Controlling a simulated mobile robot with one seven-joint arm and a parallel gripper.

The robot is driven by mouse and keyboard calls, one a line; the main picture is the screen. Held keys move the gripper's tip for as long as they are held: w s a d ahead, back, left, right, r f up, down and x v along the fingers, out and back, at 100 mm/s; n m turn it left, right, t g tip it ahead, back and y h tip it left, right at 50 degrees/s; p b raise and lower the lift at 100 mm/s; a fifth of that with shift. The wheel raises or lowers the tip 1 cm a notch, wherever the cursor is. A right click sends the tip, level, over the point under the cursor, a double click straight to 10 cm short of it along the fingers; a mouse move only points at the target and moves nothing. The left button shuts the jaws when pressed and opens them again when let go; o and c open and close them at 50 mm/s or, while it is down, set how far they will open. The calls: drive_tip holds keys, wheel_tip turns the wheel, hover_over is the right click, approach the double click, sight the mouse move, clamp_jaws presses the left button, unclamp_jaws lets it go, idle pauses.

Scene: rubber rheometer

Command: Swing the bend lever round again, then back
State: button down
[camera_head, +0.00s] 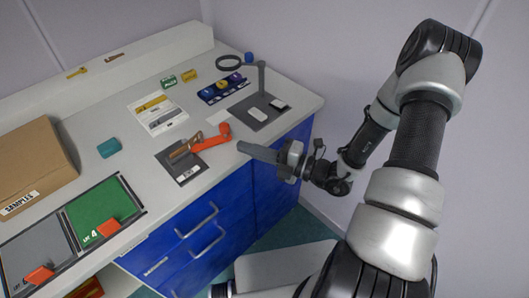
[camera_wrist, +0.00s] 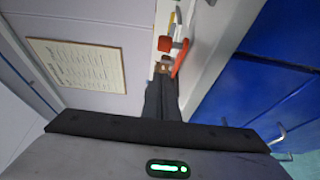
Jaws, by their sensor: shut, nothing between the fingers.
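The bend lever (camera_head: 212,142) is orange-red, with a knob at its far end, and is joined to a brown block on a dark base plate (camera_head: 187,176). It lies over the bench top and points right toward the bench's front edge. It also shows in the wrist view (camera_wrist: 180,58), just beyond the fingertips. My gripper (camera_head: 243,147) is shut and empty, in front of the bench edge and to the right of the lever. In the wrist view its dark fingers (camera_wrist: 163,88) lie together and point at the fixture. I cannot tell the exact gap to the lever.
A magnifier stand on a grey plate (camera_head: 250,122) stands at the bench's right end. Behind the fixture lie a printed sheet (camera_head: 158,112) and a blue rack (camera_head: 222,90). A cardboard box (camera_head: 36,166) and trays with green and grey mats (camera_head: 98,212) are left. Blue drawers (camera_head: 185,238) lie below.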

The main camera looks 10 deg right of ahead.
drive_tip(key=w+a, duration=0.2)
drive_tip(key=w, duration=0.1)
drive_tip(key=shift+w+a, duration=0.25)
drive_tip(key=shift+w, duration=0.05)
drive_tip(key=shift+w+a, duration=0.1)
drive_tip(key=shift+w, duration=0.7)
drive_tip(key=shift+w, duration=0.1)
drive_tip(key=w+p, duration=0.1)
drive_tip(key=w, duration=0.2)
drive_tip(key=shift+w+a, duration=0.1)
drive_tip(key=shift+w, duration=0.25)
